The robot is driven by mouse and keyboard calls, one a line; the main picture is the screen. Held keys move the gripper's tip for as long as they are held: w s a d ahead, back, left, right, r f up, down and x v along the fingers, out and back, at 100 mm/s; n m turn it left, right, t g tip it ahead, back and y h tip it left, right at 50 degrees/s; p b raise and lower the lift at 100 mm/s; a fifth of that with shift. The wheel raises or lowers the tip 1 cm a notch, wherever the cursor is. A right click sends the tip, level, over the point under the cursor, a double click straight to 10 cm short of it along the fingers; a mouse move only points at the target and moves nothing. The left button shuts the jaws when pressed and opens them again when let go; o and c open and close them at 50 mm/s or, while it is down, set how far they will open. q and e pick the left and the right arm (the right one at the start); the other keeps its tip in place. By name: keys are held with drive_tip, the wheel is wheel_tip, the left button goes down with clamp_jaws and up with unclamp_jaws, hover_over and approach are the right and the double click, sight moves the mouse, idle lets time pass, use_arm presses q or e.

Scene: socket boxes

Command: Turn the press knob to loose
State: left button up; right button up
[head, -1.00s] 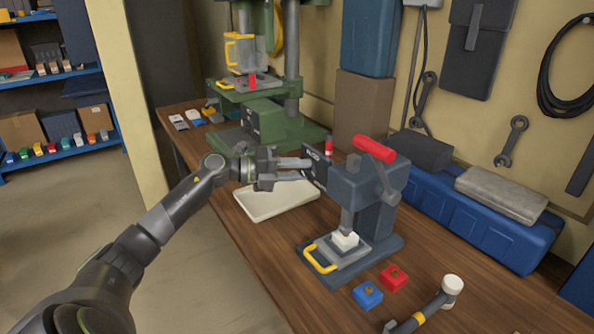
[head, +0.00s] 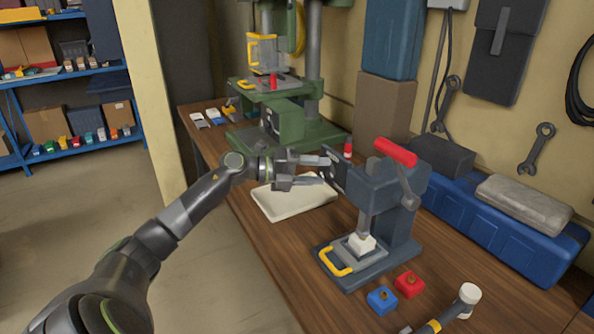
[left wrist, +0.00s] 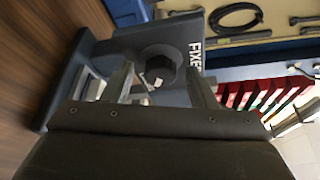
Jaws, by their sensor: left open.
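The dark grey press (head: 408,222) stands on the bench, with a red-handled lever (head: 395,152) on top. A dark plate (head: 335,168) is on its left side; in the left wrist view the plate (left wrist: 188,38) has white lettering, partly readable as "FIXE". The dark faceted knob (left wrist: 158,66) sits on this plate. My left gripper (head: 325,171) is open, level with the plate. In the left wrist view its two fingers (left wrist: 161,88) stand on either side of the knob, with visible gaps. I cannot tell how deep they reach. My right gripper is not in view.
A white block (head: 361,243) sits under the press ram. A blue block (head: 382,299), a red block (head: 409,284) and a hammer (head: 450,310) lie in front. A pale tray (head: 290,203) lies below my left gripper. A green drill press (head: 290,128) stands behind.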

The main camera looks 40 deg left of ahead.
use_arm(q)
drive_tip(key=b+v, duration=0.1)
drive_tip(key=v, duration=1.6)
drive_tip(key=shift+s+a, duration=0.1)
drive_tip(key=shift+s, duration=0.05)
idle(0.3)
